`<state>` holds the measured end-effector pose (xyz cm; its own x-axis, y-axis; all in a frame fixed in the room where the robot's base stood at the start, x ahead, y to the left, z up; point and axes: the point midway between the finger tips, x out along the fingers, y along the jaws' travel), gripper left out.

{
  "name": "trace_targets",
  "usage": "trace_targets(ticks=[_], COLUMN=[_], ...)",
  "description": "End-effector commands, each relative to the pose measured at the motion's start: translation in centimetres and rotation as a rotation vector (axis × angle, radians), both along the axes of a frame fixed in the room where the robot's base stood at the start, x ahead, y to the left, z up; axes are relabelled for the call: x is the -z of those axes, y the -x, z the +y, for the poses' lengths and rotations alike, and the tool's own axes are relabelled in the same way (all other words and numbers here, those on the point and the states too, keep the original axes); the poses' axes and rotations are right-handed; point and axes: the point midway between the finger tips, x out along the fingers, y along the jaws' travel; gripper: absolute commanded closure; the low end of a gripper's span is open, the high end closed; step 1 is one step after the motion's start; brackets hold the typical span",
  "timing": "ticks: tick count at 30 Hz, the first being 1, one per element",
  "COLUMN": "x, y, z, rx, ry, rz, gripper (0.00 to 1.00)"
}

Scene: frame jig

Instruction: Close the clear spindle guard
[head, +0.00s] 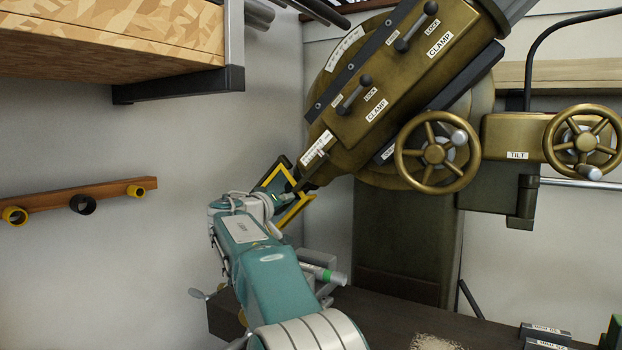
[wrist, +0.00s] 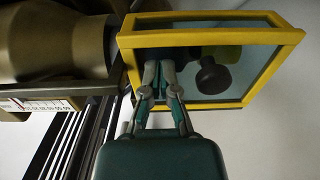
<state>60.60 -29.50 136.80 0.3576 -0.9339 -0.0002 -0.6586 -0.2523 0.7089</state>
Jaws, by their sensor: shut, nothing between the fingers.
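The clear spindle guard (wrist: 285,37) is a see-through panel in a yellow frame, filling the upper right of the wrist view. In the head view the guard (head: 297,210) shows as a tilted yellow frame beside the lower end of the bronze machine head, partly hidden by my arm. My gripper (wrist: 160,72) is shut and empty, with its fingertips overlapping the left part of the guard frame in the wrist view. I cannot tell whether they touch it. A dark round knob (wrist: 212,75) shows within the frame.
The bronze machine head (head: 400,90) bears clamp levers and a handwheel (head: 437,150). A second handwheel (head: 582,142) is by the TILT label. A wooden shelf (head: 110,35) overhangs at upper left. A peg rail (head: 80,200) is on the left wall. A dark bench (head: 380,315) lies below.

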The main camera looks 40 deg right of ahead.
Motion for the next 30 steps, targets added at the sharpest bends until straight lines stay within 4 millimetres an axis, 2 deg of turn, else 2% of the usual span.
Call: trace_targets(ticks=[5,30], x=[-0.1,-0.1], y=[0.0,3.0], z=[0.0,7.9], rx=[-0.001,-0.004], ry=[0.000,0.001], rz=[0.000,0.000], gripper=[1.00,1.00])
